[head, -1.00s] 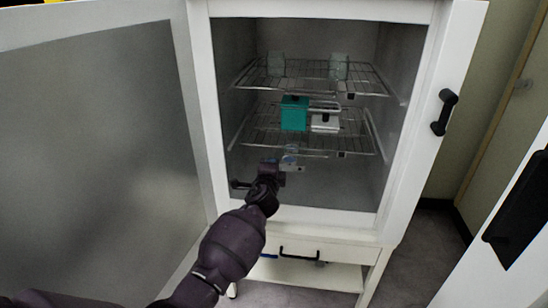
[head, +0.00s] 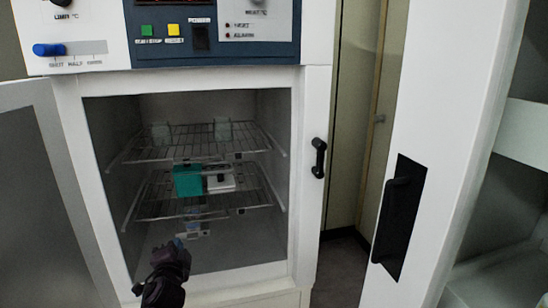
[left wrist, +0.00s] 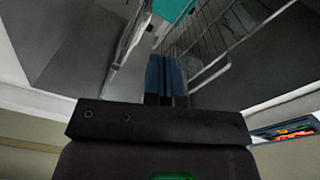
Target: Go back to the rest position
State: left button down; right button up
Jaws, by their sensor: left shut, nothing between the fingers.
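My left gripper (head: 188,240) is at the lower front of the freeze dryer's open chamber (head: 245,245), below the lower wire shelf (head: 160,208). In the left wrist view its blue fingers (left wrist: 166,78) are together with nothing between them, pointing into the chamber. A teal box (head: 187,181) and a white box (head: 220,181) stand side by side on the lower shelf. The teal box also shows at the top of the left wrist view (left wrist: 170,8). Two glass containers (head: 222,130) stand on the upper shelf. My right gripper is in no view.
The freeze dryer's door (head: 45,190) stands open at the left. A control panel (head: 215,35) with a green and a yellow button is above the chamber. At the right is a white cabinet door (head: 425,130) with a black handle (head: 398,220), beside open shelves.

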jog(key=p, duration=0.1)
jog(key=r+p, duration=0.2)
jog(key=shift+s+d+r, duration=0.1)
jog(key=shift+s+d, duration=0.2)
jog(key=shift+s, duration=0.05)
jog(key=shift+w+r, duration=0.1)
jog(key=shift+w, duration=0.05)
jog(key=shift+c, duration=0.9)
pick_arm(q)
jog(key=s+f+n+g+h, duration=0.1)
jog(key=s+f, duration=0.4)
jog(key=s, duration=0.9)
jog(key=s+f+n+g+h, duration=0.1)
jog(key=s+f+n+g, duration=0.2)
jog(key=s, duration=1.1)
jog(key=s+f+n+g+h, duration=0.2)
jog(key=s+f+n, duration=0.4)
jog(key=s, duration=0.8)
notch_tip(320, 180, down, 2)
jog(key=shift+d+f+g, duration=0.25)
jog(key=shift+d+g, duration=0.05)
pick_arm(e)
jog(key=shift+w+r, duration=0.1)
